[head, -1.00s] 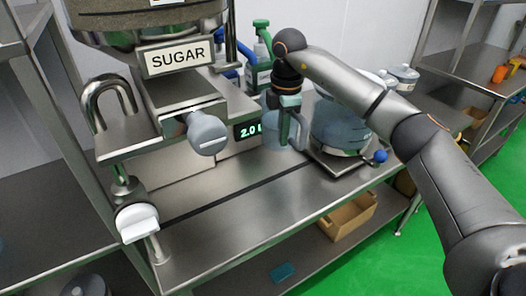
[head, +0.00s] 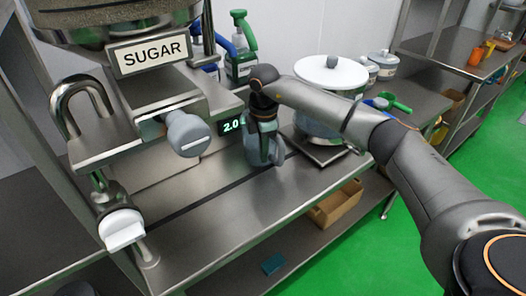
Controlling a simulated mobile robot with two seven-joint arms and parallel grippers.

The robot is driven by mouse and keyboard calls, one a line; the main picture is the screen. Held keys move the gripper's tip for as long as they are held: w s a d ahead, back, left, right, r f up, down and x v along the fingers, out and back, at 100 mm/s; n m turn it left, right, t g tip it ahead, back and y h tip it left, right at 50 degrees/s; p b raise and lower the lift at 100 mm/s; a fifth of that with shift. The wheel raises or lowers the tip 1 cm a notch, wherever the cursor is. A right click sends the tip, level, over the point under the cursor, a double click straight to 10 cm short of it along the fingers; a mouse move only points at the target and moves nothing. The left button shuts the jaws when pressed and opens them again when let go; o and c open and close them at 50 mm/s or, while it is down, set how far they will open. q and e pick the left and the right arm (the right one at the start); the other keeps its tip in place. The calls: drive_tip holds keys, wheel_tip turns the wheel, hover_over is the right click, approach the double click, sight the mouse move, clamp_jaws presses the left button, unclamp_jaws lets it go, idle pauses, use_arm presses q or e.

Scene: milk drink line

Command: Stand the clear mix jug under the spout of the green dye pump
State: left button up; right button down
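The clear mix jug (head: 262,152) is upright over the steel bench, in front of the back wall and right of the lit display. My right gripper (head: 264,126) points down at the jug's top and appears shut on it; the fingertips are hard to make out. I cannot tell whether the jug's base touches the bench. The green dye pump (head: 241,48), a bottle with a green pump head, stands behind and to the left of the jug, partly hidden by the sugar dispenser. My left gripper is not in view.
A sugar dispenser (head: 152,55) with a grey knob (head: 187,134) stands at left. A blue pump (head: 226,46) is beside the green one. A white-lidded vessel (head: 331,73) stands right of the jug, behind my arm. The bench front (head: 215,215) is clear.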

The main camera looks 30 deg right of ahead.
drive_tip(key=shift+f, duration=0.1)
drive_tip(key=c, duration=1.5)
unclamp_jaws()
drive_tip(key=shift+f, duration=0.1)
drive_tip(key=o, duration=0.4)
drive_tip(key=r, duration=1.2)
drive_tip(key=shift+s+a+r, duration=0.1)
drive_tip(key=shift+s+r, duration=0.1)
